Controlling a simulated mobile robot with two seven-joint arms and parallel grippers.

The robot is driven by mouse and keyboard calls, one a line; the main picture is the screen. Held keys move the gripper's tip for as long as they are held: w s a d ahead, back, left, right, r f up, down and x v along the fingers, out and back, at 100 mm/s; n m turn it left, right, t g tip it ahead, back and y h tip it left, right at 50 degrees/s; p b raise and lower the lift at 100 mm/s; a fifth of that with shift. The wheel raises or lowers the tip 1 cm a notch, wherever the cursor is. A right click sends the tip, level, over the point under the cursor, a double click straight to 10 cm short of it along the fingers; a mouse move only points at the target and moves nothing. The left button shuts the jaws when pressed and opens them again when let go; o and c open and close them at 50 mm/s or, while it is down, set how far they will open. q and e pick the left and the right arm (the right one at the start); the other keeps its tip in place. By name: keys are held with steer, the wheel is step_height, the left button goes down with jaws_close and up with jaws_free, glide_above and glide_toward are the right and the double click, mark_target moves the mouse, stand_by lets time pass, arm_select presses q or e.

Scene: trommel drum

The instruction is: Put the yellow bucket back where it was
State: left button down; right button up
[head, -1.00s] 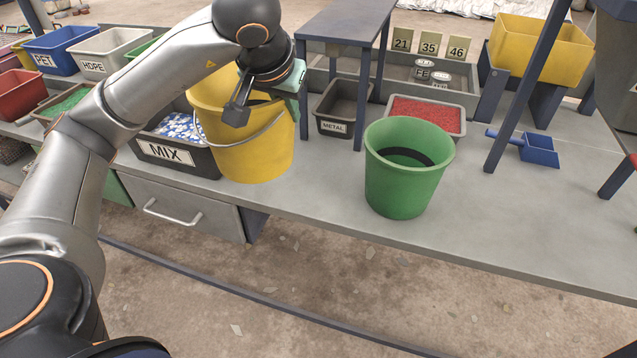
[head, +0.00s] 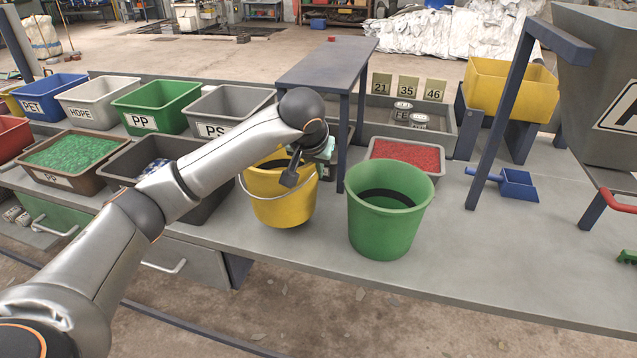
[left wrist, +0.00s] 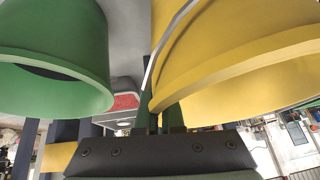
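The yellow bucket (head: 283,208) is beside the blue table-like stand and left of the green bucket (head: 386,215). It is slightly tilted, close over the bench top, and I cannot tell whether its base touches. My left gripper (head: 291,174) is shut on its rim, with the wire handle hanging at the front. In the left wrist view the fingers (left wrist: 163,122) pinch the yellow rim (left wrist: 225,75), and the green bucket (left wrist: 60,50) shows at the left. My right gripper is not in view.
The blue stand (head: 330,62) has its near leg just right of the yellow bucket. A dark bin (head: 215,205) lies left behind my arm. A red-filled tray (head: 405,158) is behind the green bucket.

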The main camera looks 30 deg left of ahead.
arm_select(q)
steer(key=shift+w+f, duration=0.2)
steer(key=shift+w, duration=0.05)
steer(key=f, duration=0.4)
steer(key=shift+w, duration=0.35)
steer(key=shift+f, duration=0.1)
steer(key=c, duration=1.1)
jaws_free()
steer(key=shift+o, duration=0.2)
